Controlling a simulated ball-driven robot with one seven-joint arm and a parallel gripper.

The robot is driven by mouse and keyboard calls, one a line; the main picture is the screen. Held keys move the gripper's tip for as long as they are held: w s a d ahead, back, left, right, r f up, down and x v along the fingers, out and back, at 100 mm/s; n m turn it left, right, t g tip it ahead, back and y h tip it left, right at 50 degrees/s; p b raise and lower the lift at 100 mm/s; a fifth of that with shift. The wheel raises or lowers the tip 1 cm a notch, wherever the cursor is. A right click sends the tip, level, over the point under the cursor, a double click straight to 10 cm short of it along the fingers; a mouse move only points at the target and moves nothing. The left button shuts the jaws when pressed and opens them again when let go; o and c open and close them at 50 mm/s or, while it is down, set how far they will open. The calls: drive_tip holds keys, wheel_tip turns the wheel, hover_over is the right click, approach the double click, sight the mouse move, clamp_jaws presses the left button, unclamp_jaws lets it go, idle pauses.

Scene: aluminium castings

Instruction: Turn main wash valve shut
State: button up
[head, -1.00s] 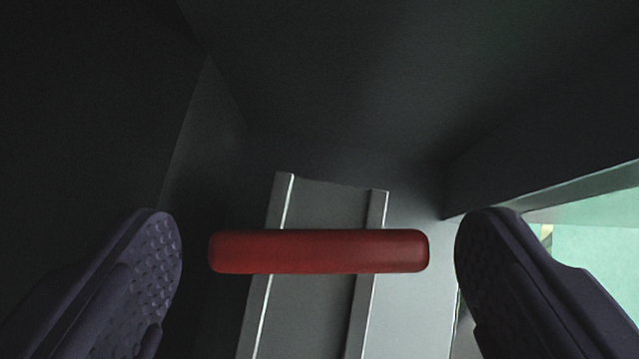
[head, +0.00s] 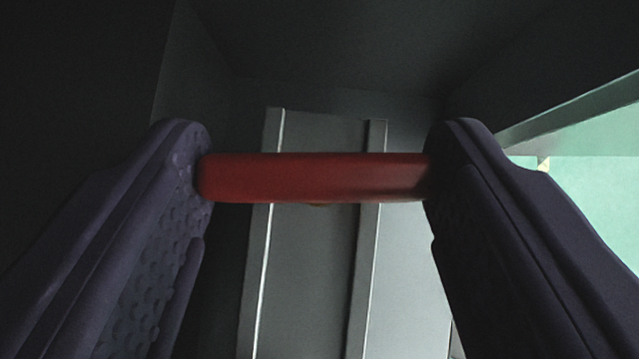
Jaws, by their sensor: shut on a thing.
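The valve handle (head: 315,178) is a red bar with rounded ends, lying level across the middle of the head view. My gripper (head: 318,170) has its two dark purple, dimpled fingers at the two ends of the bar, one on the left and one on the right. Both fingertips touch the ends, so the gripper is shut on the handle along its length. A small bit of yellowish colour shows just under the bar's middle. The valve body behind the handle is hidden.
Behind the handle a grey channel with two raised edges (head: 312,270) runs up and down. Dark walls close in on the left, above and at the upper right. A pale green surface (head: 590,190) shows through an opening at the right.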

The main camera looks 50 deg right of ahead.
drive_tip(key=m+p, duration=0.1)
drive_tip(key=p, duration=0.3)
drive_tip(key=shift+r+g+h, duration=0.3)
drive_tip(key=shift+r+g, duration=0.05)
drive_tip(key=shift+g, duration=0.05)
drive_tip(key=shift+w+f+m+p, duration=0.1)
drive_tip(key=shift+f+m+p, duration=0.2)
drive_tip(key=shift+p, duration=0.15)
drive_tip(key=o, duration=1.1)
drive_tip(key=shift+c, duration=0.2)
drive_tip(key=shift+a+r, duration=0.1)
drive_tip(key=shift+a, duration=0.05)
drive_tip(key=s+a+p, duration=0.1)
drive_tip(key=s+a, duration=0.2)
drive_tip(key=a, duration=0.2)
drive_tip(key=s+a+p, duration=0.1)
drive_tip(key=s+a, duration=0.3)
drive_tip(key=a, duration=0.2)
drive_tip(key=s+a+p, duration=0.2)
drive_tip(key=s+a, duration=0.2)
drive_tip(key=a, duration=0.2)
drive_tip(key=shift+s+a+r, duration=0.15)
drive_tip(key=shift+s+r, duration=0.1)
drive_tip(key=shift+r, duration=0.05)
